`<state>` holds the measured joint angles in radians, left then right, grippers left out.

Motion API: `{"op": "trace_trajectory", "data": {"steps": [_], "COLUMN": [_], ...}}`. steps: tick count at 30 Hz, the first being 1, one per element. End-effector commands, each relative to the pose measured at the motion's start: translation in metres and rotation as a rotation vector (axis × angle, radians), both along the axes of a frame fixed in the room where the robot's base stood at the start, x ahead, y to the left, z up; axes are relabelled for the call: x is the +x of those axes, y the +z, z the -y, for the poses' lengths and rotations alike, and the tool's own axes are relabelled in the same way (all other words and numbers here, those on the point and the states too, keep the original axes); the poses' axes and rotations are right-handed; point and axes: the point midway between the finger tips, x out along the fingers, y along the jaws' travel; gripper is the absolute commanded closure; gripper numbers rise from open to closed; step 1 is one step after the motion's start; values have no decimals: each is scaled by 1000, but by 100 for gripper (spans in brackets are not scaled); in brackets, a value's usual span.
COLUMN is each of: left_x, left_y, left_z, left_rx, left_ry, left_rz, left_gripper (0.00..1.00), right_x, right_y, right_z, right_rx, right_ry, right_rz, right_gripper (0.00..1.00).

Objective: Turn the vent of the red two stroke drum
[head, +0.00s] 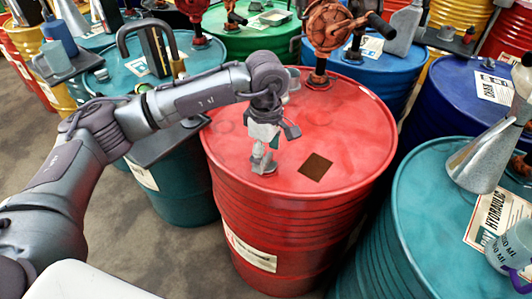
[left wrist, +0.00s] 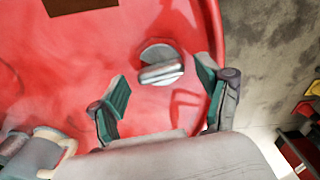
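The red drum (head: 330,120) stands upright in the middle of the head view, and its red top fills much of the left wrist view (left wrist: 180,30). Its vent (left wrist: 161,66) is a round silver cap with a raised grip bar, near the rim. In the head view my left gripper (head: 264,162) points down over the near left part of the drum top and largely hides the vent. In the left wrist view my left gripper (left wrist: 161,92) is open, with green-padded fingers apart and the vent just beyond and between them. My right gripper is not seen.
A red rotary hand pump (head: 328,28) stands at the back of the drum top. A dark square patch (head: 315,167) lies on the top. A teal drum with a metal funnel (head: 482,160) is at right, and another teal drum (head: 170,195) stands close at left.

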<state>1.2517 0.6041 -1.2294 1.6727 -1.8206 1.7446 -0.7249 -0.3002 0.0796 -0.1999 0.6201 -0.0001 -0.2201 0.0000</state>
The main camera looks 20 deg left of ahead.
Motion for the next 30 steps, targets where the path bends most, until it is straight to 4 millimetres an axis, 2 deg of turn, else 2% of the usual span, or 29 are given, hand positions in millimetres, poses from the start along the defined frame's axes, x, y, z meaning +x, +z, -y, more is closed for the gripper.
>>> {"op": "trace_trajectory", "data": {"steps": [8, 11, 14, 24, 30], "left_x": [-1, 0, 0, 0, 0], "left_y": [-1, 5, 19, 90, 114], "left_z": [0, 0, 0, 1, 0], "left_rx": [1, 0, 0, 0, 1], "left_ry": [1, 1, 1, 0, 1], "left_rz": [-2, 0, 1, 2, -1], "left_gripper": [21, 21, 21, 21, 21], "right_x": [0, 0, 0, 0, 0], "right_y": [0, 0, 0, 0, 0], "right_z": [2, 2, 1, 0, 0], "right_rx": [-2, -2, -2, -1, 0], "right_ry": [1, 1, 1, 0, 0], "right_rz": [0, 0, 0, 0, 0], "right_gripper": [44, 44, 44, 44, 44]}}
